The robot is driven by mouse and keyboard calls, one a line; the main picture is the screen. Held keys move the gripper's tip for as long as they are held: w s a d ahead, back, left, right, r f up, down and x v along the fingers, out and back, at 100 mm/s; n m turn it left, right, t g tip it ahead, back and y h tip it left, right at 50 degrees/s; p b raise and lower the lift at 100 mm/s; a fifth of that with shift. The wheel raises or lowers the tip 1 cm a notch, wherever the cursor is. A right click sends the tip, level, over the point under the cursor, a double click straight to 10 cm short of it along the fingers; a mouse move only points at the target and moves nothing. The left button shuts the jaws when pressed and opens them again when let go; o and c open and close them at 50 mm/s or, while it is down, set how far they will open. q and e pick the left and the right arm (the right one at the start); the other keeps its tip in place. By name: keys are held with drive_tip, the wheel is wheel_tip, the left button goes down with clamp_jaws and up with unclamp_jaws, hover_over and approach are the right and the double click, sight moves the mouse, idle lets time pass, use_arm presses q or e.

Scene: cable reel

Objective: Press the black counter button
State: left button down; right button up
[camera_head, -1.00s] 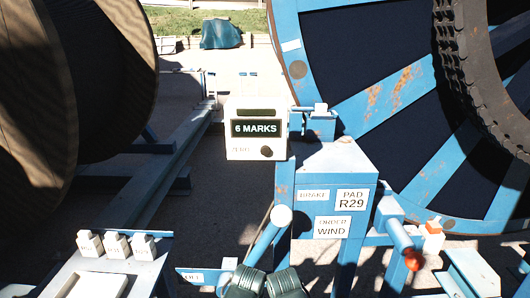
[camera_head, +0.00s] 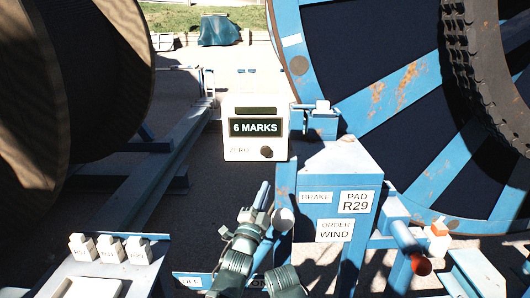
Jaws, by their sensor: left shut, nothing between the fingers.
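My right gripper is not visible.
A blue stand (camera_head: 340,170) with "BRAKE", "PAD R29" and "ORDER WIND" labels is close right of my gripper. A white-ended blue lever (camera_head: 283,219) is beside it. A red-ended handle (camera_head: 421,265) is at right. Large reels (camera_head: 105,80) flank the scene.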

use_arm(q)
wheel_tip(320, 180, up, 6)
drive_tip(key=s+m+t+h, duration=0.2)
drive_tip(key=m+t+h, duration=0.1)
drive_tip(key=shift+s+a+r+m, duration=0.2)
drive_tip(key=shift+s+a+m, duration=0.1)
drive_tip(key=shift+m, duration=0.1)
drive_tip(key=shift+w, duration=0.1)
approach(266, 148)
drive_tip(key=shift+s+d+r+x, duration=0.1)
drive_tip(key=shift+s+x, duration=0.05)
drive_tip(key=shift+x, duration=0.7)
drive_tip(key=shift+s+d+r+x, duration=0.1)
drive_tip(key=shift+s+r+x, duration=0.05)
drive_tip(key=shift+x, duration=0.75)
drive_tip(key=shift+s+d+r+x, duration=0.1)
drive_tip(key=shift+x, duration=0.75)
drive_tip(key=shift+w, duration=0.15)
drive_tip(key=shift+w, duration=0.25)
drive_tip(key=shift+w, duration=0.6)
idle(0.5)
drive_tip(key=shift+s, duration=1.05)
